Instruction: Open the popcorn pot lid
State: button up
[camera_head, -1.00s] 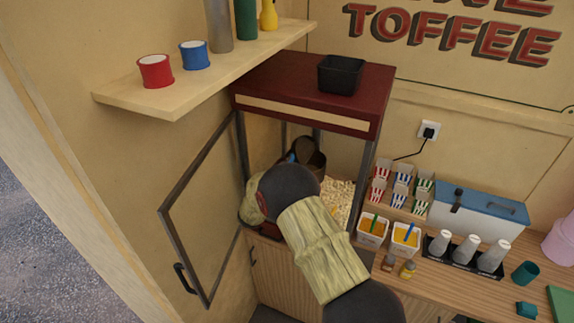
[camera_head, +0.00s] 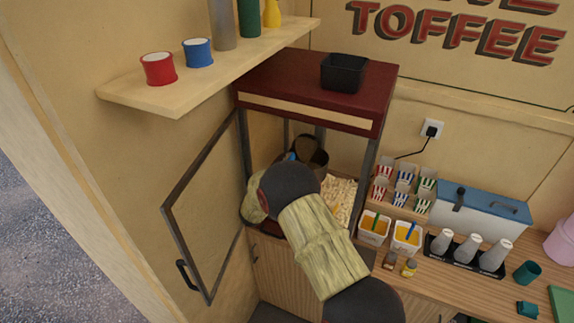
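The popcorn pot (camera_head: 319,160) hangs inside the red-topped popcorn machine (camera_head: 310,112). Its round brown lid (camera_head: 305,148) is tilted up at the left of the pot. My arm reaches into the machine from the front right and covers the lower part of the pot. My gripper is hidden behind my own arm, so I cannot see its fingers or whether it touches the lid. A small blue part shows just left of the lid.
The machine's framed door (camera_head: 168,225) stands open to the left. Loose popcorn (camera_head: 342,196) lies on the machine's floor. A shelf (camera_head: 150,98) with cups and bottles juts out at upper left. Popcorn boxes, sauce tubs (camera_head: 374,228) and shakers (camera_head: 467,250) crowd the counter at right.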

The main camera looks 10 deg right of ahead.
dwell(0.3)
jog(key=v, duration=1.2)
